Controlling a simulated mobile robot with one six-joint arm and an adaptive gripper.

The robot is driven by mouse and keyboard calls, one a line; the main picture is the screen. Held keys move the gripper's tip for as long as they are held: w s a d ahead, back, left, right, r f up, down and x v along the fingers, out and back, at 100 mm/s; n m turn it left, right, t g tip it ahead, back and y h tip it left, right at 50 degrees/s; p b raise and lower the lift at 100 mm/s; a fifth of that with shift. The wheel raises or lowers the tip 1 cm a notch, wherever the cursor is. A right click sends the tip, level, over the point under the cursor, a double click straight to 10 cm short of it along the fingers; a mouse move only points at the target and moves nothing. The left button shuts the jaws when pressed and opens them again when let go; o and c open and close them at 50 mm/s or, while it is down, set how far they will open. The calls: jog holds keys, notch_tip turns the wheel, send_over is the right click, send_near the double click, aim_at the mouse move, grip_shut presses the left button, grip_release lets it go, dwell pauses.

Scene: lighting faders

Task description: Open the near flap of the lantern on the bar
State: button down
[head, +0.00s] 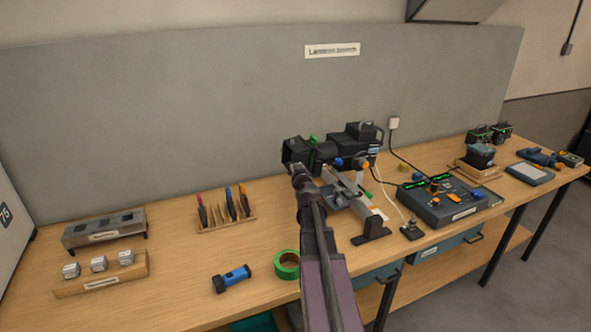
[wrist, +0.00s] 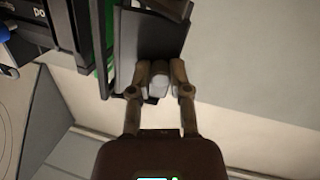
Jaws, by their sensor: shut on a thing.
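The black lantern (head: 358,136) sits on the bar over the table, its front end facing left in the head view. My gripper (head: 298,172) is at that front end, and my arm hides part of it. In the wrist view a dark flap (wrist: 152,36) stands at the lantern's front, beside a green edge (wrist: 106,40). My gripper (wrist: 158,72) is shut on the grey tab (wrist: 157,84) at the flap's edge. How far the flap is swung out I cannot tell.
A control desk with faders (head: 450,202) stands right of the lantern. A green tape roll (head: 287,265) and a blue torch (head: 231,279) lie near the front edge. A tool rack (head: 226,212) is at the left. Bare table lies between torch and rack.

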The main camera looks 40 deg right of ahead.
jog(key=shift+w, duration=0.1)
jog(key=c, duration=0.6)
grip_release()
jog(key=shift+r, duration=0.1)
jog(key=shift+s, duration=0.25)
